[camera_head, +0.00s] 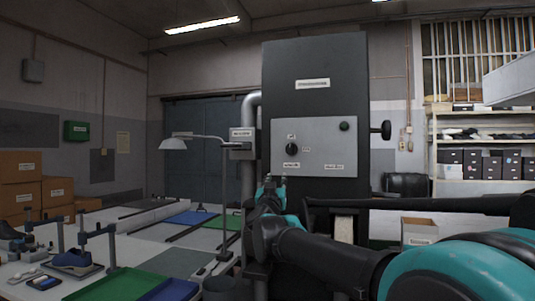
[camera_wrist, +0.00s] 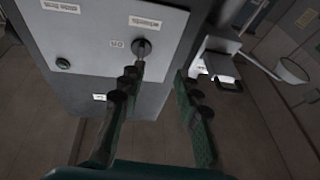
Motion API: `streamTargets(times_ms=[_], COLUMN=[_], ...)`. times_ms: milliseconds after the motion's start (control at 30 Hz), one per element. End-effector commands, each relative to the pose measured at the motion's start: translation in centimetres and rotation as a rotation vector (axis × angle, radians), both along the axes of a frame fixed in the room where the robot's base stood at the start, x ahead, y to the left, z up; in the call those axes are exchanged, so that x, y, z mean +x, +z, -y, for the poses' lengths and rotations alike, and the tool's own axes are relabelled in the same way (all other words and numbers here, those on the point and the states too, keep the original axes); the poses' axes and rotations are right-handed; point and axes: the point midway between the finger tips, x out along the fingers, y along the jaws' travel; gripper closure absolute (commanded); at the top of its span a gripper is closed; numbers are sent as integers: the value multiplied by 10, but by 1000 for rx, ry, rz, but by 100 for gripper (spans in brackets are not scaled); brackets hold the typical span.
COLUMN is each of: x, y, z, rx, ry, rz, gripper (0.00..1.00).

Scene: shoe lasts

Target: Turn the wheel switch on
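The wheel switch is a small round black knob (camera_head: 292,148) on the light grey panel (camera_head: 315,165) of a tall dark cabinet. In the wrist view, where the panel appears turned over, the knob (camera_wrist: 142,47) is just beyond the fingertips, nearer the left finger. My gripper (camera_wrist: 157,76) is open, with nothing between its fingers. Whether the left finger touches the knob cannot be told. In the head view my gripper (camera_head: 270,181) is below and left of the knob, in front of the panel's lower left corner.
A dark green button (camera_head: 344,126) is on the panel's upper right. A black handle (camera_head: 382,130) sticks out from the cabinet's right side. A lamp (camera_head: 174,143) and a table with trays (camera_head: 118,284) stand left. Shelves with boxes (camera_head: 484,165) are at right.

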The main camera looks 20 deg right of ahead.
Motion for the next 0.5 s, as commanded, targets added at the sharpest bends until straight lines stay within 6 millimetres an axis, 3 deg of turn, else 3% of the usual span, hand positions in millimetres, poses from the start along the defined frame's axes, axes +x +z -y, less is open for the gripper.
streamTargets(times_ms=[100, 233, 500], x=[-11, -14, 11], y=[23, 32, 45], z=[21, 30, 49], rx=[6, 8, 7], ry=[-104, -149, -153], rz=[39, 52, 53], gripper=[67, 67, 67])
